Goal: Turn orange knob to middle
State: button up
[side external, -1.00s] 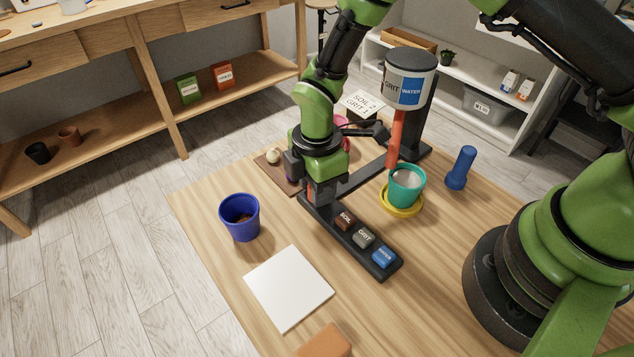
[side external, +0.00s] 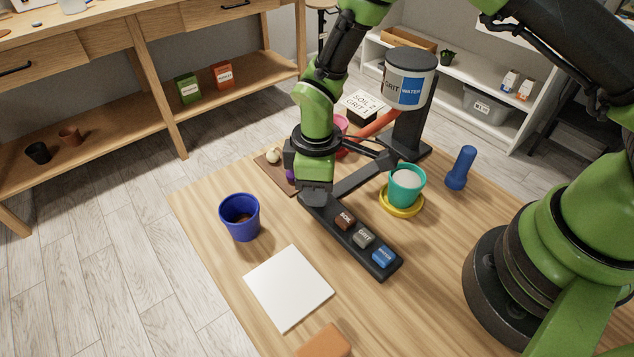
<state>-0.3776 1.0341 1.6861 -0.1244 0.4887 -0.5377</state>
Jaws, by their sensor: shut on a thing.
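My gripper (side external: 314,194) points down at the far left end of the black control panel (side external: 347,236), beside the SOIL, GRIT and WATER buttons. It is shut at the place of the orange knob, which it hides; the knob's angle cannot be seen. A dispenser (side external: 409,78) labelled GRIT and WATER stands behind the panel. Its orange chute (side external: 375,125) slopes down to the left towards a pink pot (side external: 341,123), partly hidden by my arm. A teal pot (side external: 406,186) with pale filling stands on a yellow saucer (side external: 402,209), with no chute over it.
A blue pot (side external: 240,217) with dark filling stands left of the panel. A white square (side external: 288,287) lies in front. A blue cylinder-shaped object (side external: 461,168) stands at right. A card (side external: 363,104) reads SOIL 2, GRIT 1. A brown board (side external: 272,173) lies behind my gripper.

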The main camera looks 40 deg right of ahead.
dwell(0.4)
jog(key=o, duration=0.9)
jog(key=shift+o, duration=0.2)
jog(key=shift+r, duration=0.15)
notch_tip(320, 180, up, 10)
jog(key=shift+f, duration=0.2)
jog(key=shift+r, duration=0.1)
